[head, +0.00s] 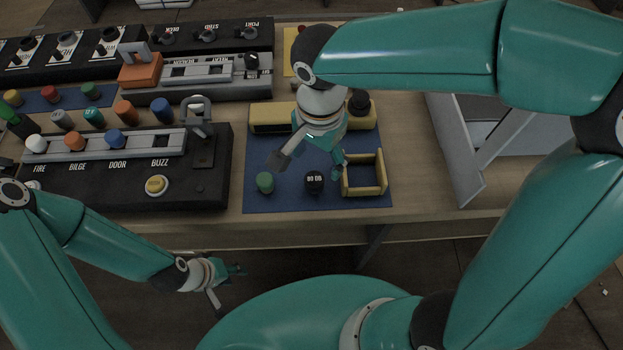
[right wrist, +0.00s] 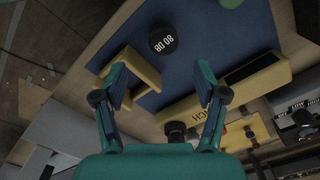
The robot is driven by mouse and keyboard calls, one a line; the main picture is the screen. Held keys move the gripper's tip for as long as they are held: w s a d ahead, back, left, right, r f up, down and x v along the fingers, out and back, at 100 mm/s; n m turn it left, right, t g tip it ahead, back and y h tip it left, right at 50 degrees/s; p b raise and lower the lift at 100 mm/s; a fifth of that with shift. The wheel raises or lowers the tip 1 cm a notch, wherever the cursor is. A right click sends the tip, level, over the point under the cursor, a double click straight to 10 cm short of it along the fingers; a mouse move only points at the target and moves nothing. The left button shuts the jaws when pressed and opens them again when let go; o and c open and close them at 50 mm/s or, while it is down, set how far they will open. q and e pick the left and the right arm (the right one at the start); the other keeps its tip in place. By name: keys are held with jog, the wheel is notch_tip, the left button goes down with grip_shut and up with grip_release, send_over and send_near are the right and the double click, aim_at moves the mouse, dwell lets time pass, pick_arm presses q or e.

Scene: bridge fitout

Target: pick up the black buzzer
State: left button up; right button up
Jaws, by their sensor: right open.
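The black buzzer (head: 314,181) is a short round black piece with white marks on top. It stands on the blue mat (head: 290,203), between a green piece (head: 265,182) and a yellow open frame (head: 381,186). In the right wrist view the buzzer (right wrist: 163,40) shows beyond my fingertips, a little above the middle. My right gripper (head: 310,160) is open and empty above the mat, just behind the buzzer in the head view; its spread fingers (right wrist: 162,88) also show in the right wrist view. My left gripper (head: 228,284) hangs low in front of the table; its fingers look apart and empty.
A black panel (head: 120,192) marked FIRE, BILGE, DOOR and BUZZ, with a yellow button (head: 157,185), stands left of the mat. A yellow block (head: 270,118) lies behind my right gripper. A grey angled stand (head: 458,160) is at the right.

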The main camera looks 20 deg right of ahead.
aim_at(314, 178)
notch_tip(314, 178, down, 3)
jog(key=shift+s+f, duration=0.1)
jog(key=shift+w+a+f, duration=0.15)
jog(key=shift+f, duration=1.15)
jog(key=shift+w+a+f, duration=0.1)
jog(key=shift+a+f, duration=0.05)
jog(key=shift+f, duration=1.15)
jog(key=c, duration=1.2)
jog(key=shift+c, duration=0.2)
notch_tip(314, 178, up, 20)
jog(key=p, duration=0.1)
